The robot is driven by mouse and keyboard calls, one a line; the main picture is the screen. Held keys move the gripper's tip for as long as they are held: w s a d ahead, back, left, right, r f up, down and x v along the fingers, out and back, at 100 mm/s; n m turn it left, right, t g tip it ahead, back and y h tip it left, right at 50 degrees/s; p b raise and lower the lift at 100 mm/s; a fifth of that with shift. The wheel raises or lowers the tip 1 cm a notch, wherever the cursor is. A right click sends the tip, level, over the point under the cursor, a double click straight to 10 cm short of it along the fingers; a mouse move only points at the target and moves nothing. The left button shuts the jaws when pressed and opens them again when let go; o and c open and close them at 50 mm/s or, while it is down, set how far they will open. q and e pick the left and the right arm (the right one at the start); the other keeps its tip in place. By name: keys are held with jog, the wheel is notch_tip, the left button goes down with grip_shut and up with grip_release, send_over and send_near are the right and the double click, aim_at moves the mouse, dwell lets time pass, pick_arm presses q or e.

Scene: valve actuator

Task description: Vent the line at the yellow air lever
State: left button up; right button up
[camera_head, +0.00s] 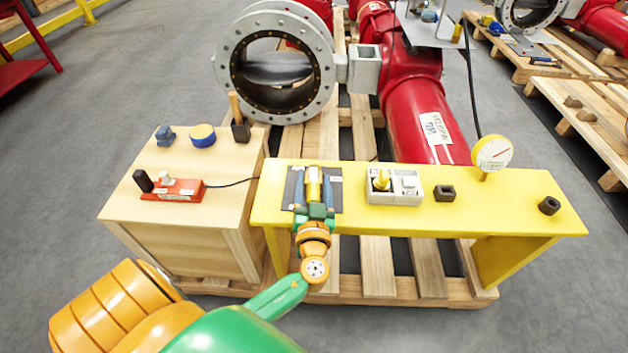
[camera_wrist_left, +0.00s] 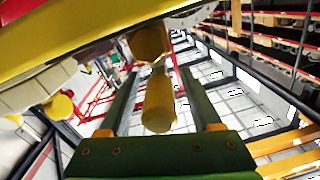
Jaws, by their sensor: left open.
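The yellow air lever (camera_head: 314,178) shows as a short yellow cylinder at a dark plate (camera_head: 336,188) on the left part of the yellow bench. My left gripper (camera_head: 313,190) reaches in over the bench's front edge, with one finger on each side of the lever. In the left wrist view, the lever's rounded yellow grip (camera_wrist_left: 158,105) sits between the two open fingers (camera_wrist_left: 158,98), with gaps beside it. A second yellow piece (camera_wrist_left: 148,42) is beyond the grip. The fingers are not closed on the lever. My right gripper is not in view.
The yellow bench (camera_head: 480,210) also carries a white block with a yellow knob (camera_head: 382,180), dark nuts and a dial gauge (camera_head: 491,153). A wooden cabinet (camera_head: 190,235) at left holds a red box (camera_head: 172,190) and small parts. A large flanged valve (camera_head: 235,75) stands behind.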

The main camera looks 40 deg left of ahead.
pick_arm(q)
grip_shut()
dwell(1.4)
